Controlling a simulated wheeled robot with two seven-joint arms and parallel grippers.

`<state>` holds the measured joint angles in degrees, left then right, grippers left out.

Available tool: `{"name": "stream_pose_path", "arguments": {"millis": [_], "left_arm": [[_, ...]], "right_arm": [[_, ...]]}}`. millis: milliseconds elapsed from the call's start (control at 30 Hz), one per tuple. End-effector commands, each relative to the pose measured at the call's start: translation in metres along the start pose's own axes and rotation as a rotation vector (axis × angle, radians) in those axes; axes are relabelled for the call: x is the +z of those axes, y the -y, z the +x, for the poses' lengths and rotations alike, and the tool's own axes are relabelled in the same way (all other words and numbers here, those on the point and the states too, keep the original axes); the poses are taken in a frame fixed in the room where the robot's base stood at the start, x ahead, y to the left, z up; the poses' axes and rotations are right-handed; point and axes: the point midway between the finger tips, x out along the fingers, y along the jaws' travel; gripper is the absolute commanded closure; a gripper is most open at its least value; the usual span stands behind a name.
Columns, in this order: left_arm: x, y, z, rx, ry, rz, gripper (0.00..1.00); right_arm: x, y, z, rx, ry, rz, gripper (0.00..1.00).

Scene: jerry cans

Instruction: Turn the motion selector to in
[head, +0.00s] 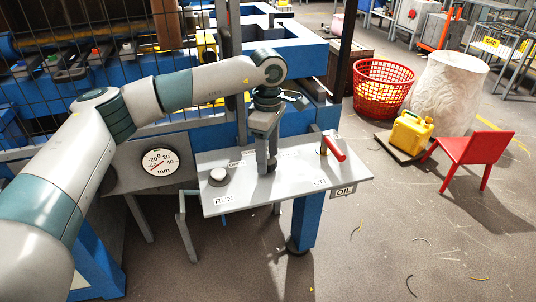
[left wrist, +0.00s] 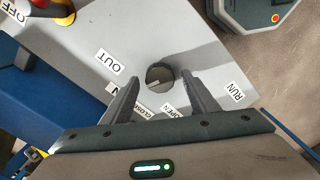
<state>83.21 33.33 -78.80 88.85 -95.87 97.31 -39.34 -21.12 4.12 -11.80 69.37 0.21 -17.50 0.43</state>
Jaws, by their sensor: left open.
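The motion selector shows in the left wrist view as a small dark round knob (left wrist: 160,77) with a pale mark on its face. It sits on a grey panel (head: 225,201), near an OUT label (left wrist: 110,62). Another label (left wrist: 113,90) is partly covered by a finger, so I see only part of its lettering. My left gripper (left wrist: 161,80) is open, pointing at the panel, with one finger on each side of the knob; I cannot tell whether they touch it. In the head view, the left gripper (head: 266,165) hides the knob. My right gripper is not in view.
A red lever (head: 333,149) stands at the panel's right end. A pale round button (head: 217,176) is at its left, above a RUN label (head: 223,200). A round gauge (head: 160,160) is further left. A wire fence (head: 90,30) stands behind; a red chair (head: 472,155) is right.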

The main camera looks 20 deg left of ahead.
Motion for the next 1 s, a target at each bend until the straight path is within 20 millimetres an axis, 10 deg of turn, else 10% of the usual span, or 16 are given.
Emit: {"name": "stream_pose_path", "arguments": {"millis": [1000], "left_arm": [[0.001,-0.001,-0.160,0.003,0.001,0.000,0.46]], "right_arm": [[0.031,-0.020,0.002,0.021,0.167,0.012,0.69]]}}
